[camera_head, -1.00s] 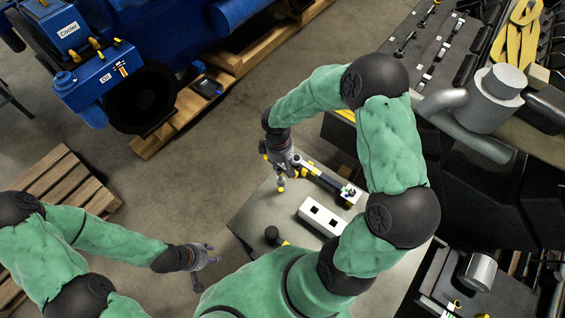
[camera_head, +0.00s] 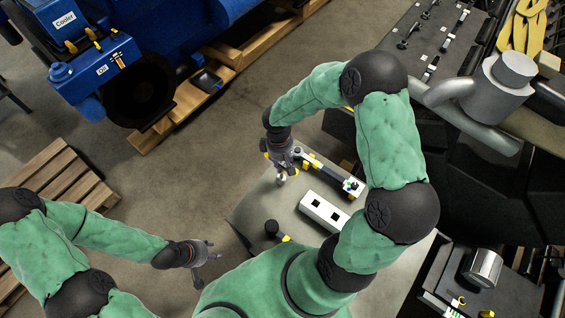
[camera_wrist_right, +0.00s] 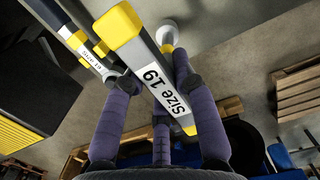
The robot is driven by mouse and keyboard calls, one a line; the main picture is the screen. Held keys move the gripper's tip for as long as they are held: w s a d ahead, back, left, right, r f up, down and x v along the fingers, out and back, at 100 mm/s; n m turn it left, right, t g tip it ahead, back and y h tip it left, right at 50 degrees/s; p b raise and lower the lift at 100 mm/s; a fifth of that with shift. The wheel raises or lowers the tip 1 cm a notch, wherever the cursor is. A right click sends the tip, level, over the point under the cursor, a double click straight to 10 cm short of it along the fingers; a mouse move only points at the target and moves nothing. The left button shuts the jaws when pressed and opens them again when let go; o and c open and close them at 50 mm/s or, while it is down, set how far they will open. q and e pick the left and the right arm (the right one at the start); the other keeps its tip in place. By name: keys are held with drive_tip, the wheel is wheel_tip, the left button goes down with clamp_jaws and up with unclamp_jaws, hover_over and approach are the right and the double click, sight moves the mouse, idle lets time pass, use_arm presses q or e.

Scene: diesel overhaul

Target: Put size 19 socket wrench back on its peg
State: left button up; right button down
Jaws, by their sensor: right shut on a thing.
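The size 19 socket wrench, a pale bar with yellow ends and a "Size 19" label (camera_wrist_right: 166,88), is held between the fingers of my right gripper (camera_wrist_right: 155,95) in the right wrist view. A round silver part shows beyond it. In the head view my right gripper (camera_head: 281,165) is over the far left edge of the grey table (camera_head: 262,205). A second tool labelled "Size 14" (camera_wrist_right: 93,58) is close to the left of it in the wrist view. My left gripper (camera_head: 204,255) is open and empty at lower left, off the table. The peg cannot be made out.
A white block with two square holes (camera_head: 324,213) and a black knob (camera_head: 271,228) are on the table. A dark bar with yellow and white parts (camera_head: 335,178) lies near my right gripper. Blue engine (camera_head: 95,65), pallets (camera_head: 60,180) and silver pipework (camera_head: 490,95) stand around.

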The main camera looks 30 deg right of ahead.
drive_tip(key=shift+f, duration=0.1)
idle(0.3)
drive_tip(key=shift+f+b, duration=1.05)
drive_tip(key=c, duration=0.9)
unclamp_jaws()
drive_tip(key=o, duration=0.6)
drive_tip(key=shift+c, duration=0.2)
drive_tip(key=shift+r, duration=0.1)
drive_tip(key=shift+r+p, duration=3.1)
drive_tip(key=shift+r, duration=1.35)
